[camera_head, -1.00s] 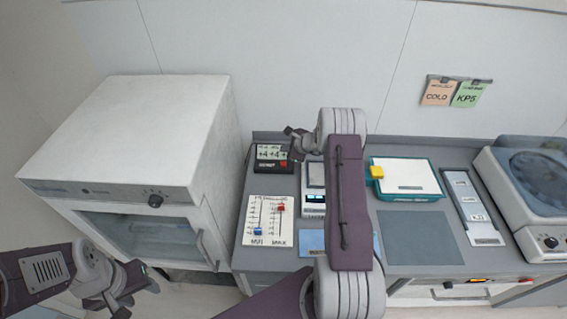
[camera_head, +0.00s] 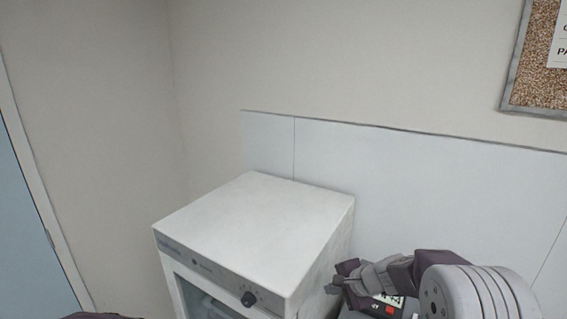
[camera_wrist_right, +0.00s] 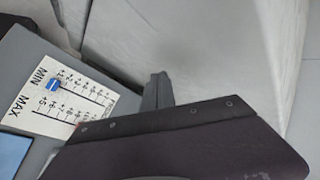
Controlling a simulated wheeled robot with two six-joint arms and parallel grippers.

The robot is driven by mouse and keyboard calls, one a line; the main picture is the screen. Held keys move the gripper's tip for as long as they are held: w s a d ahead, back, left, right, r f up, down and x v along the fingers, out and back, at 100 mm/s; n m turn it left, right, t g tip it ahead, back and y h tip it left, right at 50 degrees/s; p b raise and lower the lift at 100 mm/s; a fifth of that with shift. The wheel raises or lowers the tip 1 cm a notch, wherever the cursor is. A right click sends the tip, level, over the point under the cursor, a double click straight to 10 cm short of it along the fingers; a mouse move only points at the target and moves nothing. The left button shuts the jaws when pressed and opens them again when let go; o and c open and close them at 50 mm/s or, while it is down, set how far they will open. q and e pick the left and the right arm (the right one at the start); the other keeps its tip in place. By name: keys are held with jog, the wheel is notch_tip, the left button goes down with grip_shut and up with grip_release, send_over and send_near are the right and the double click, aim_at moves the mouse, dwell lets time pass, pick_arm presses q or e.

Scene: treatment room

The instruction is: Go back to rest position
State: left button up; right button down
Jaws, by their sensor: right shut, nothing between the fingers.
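My right gripper (camera_head: 346,278) is in the lower right of the head view, beside the right side of the white cabinet. It is shut with nothing held. In the right wrist view its fingers (camera_wrist_right: 158,90) show together near the middle, apart from any object. My left gripper is out of view; only a dark sliver of what seems to be my left arm shows at the bottom edge of the head view.
The white cabinet (camera_head: 255,225) with a dark knob stands left of the gripper. A corkboard (camera_head: 540,60) hangs upper right.

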jog(key=s+a+f+n+g+h, duration=0.15)
jog(key=s+n, duration=0.25)
jog(key=s, duration=0.4)
jog(key=s+a+f+n+g, duration=0.15)
jog(key=s+n, duration=0.25)
jog(key=s, duration=0.4)
jog(key=s+d+f+n+g+h, duration=0.2)
jog(key=s+d+f+n, duration=0.2)
jog(key=s, duration=0.5)
jog(key=shift+d+f+n+g+h+b, duration=0.35)
jog(key=shift+d+n, duration=0.35)
jog(key=shift+d, duration=0.55)
jog(key=shift+d, duration=0.1)
